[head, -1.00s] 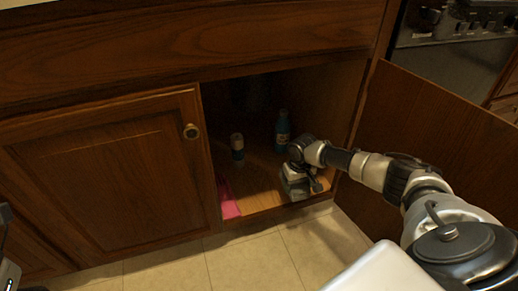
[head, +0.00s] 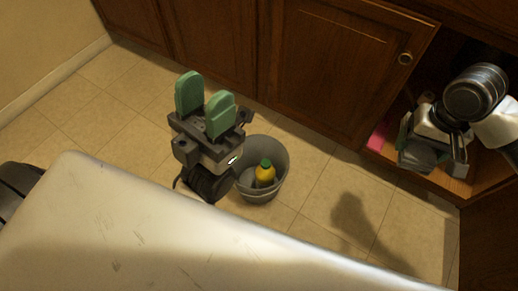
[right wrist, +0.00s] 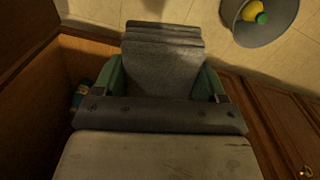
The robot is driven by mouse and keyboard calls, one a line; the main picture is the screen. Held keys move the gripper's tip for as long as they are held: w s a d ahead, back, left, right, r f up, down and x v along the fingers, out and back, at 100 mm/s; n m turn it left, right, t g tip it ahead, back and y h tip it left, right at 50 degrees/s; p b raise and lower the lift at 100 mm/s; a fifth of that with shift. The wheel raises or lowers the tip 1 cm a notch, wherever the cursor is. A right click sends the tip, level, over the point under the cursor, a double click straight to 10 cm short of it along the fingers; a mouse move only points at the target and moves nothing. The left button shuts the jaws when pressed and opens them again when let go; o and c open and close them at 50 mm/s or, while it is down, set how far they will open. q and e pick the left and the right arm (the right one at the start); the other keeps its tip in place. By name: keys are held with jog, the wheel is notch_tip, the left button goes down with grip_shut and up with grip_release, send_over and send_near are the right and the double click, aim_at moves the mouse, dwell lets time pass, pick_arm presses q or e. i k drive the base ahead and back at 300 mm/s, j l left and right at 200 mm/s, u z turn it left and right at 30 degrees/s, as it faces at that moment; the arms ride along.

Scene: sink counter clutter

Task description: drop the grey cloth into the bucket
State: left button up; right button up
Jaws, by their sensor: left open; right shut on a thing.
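The grey cloth (right wrist: 163,58) is held between the green fingers of my right gripper (right wrist: 162,80), its folded end showing beyond the fingers. In the head view my right gripper (head: 432,148) is at the opening of the cabinet, with the cloth (head: 418,158) partly hidden by it. The grey bucket (head: 279,157) stands on the floor left of the right gripper, and its edge shows at the top right of the right wrist view (right wrist: 236,30). My left gripper (head: 205,102) is open and empty, its green fingers pointing up, just left of the bucket in the picture.
A yellow bottle with a green cap (head: 265,173) is inside the bucket. A pink cloth (head: 378,136) lies in the open cabinet. A closed cabinet door (head: 335,75) stands behind the bucket. Tiled floor (head: 320,200) is clear between the bucket and the right gripper.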

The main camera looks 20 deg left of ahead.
aim_at(254, 180)
jog(key=j+z, duration=0.15)
jog(key=z, duration=0.2)
jog(key=j+z, duration=0.2)
jog(key=z, duration=0.2)
jog(key=j+z, duration=0.15)
jog(key=z, duration=0.2)
jog(key=k+j+z, duration=0.1)
jog(key=j, duration=0.35)
jog(key=j+z, duration=0.1)
jog(key=j, duration=0.3)
jog(key=k+j+z, duration=0.1)
jog(key=j, duration=0.3)
jog(key=k+j+z, duration=0.1)
jog(key=j, duration=0.3)
jog(key=k+j+z, duration=0.1)
jog(key=k+j, duration=0.15)
jog(key=j, duration=0.15)
